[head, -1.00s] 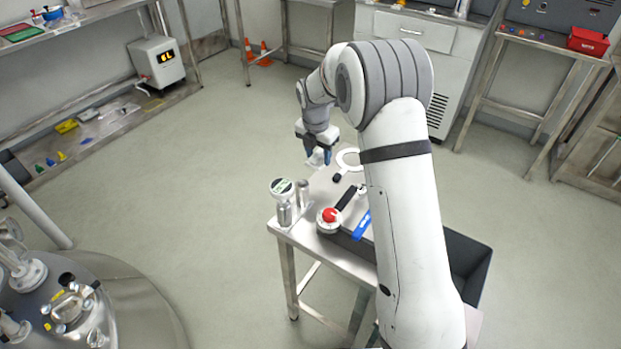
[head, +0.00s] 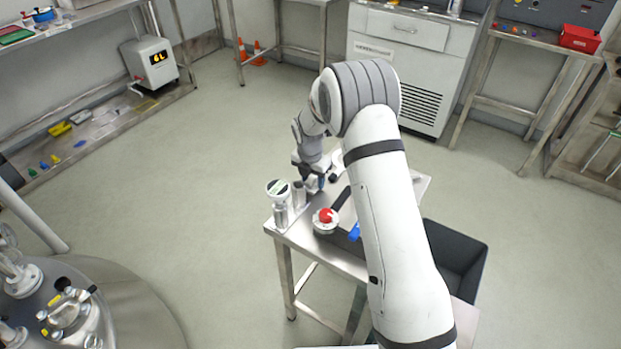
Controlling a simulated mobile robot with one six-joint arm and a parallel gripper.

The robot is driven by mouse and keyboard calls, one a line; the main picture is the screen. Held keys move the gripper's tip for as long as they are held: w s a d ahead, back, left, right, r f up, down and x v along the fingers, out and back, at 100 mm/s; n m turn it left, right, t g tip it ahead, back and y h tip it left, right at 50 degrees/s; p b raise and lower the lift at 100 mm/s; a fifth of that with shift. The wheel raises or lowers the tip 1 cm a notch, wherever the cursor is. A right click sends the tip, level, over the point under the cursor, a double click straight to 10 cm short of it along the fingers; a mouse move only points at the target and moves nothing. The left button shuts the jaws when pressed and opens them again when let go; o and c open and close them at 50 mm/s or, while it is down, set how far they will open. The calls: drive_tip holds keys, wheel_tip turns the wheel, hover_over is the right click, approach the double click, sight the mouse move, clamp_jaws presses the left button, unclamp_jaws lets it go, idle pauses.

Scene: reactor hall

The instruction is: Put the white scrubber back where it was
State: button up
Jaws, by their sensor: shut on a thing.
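My gripper (head: 313,184) is low over the steel table (head: 288,236), just right of the standing gauge. It is shut on the white scrubber, but the jaws and wrist hide nearly all of it here. I cannot tell whether the scrubber touches the tabletop. I cannot make out a marked place for it on the table.
A round-dial gauge (head: 278,189) and a metal cylinder (head: 299,195) stand close left of my gripper. A red-topped round device (head: 326,217) is in front, beside a black-handled tool (head: 341,198) and a blue item (head: 354,232). A dark bin (head: 462,245) is at right.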

sight(310, 180)
drive_tip(key=shift+f, duration=0.1)
drive_tip(key=o, duration=1)
wheel_tip(310, 180, up, 12)
drive_tip(key=s, duration=0.1)
drive_tip(key=s+d+r+m, duration=0.5)
drive_tip(key=s+r+m, duration=0.3)
drive_tip(key=r, duration=0.1)
drive_tip(key=s+d+r+m, duration=0.1)
drive_tip(key=s+d+m, duration=0.1)
drive_tip(key=s+m, duration=0.5)
drive_tip(key=s+d+r+m+t, duration=0.1)
drive_tip(key=s+d+m, duration=0.2)
drive_tip(key=s+m, duration=0.4)
drive_tip(key=s+d+r+m, duration=0.2)
drive_tip(key=s+m, duration=0.5)
drive_tip(key=s, duration=0.5)
drive_tip(key=shift+s+d+y, duration=0.3)
drive_tip(key=shift+d+y, duration=0.05)
drive_tip(key=shift+y, duration=0.05)
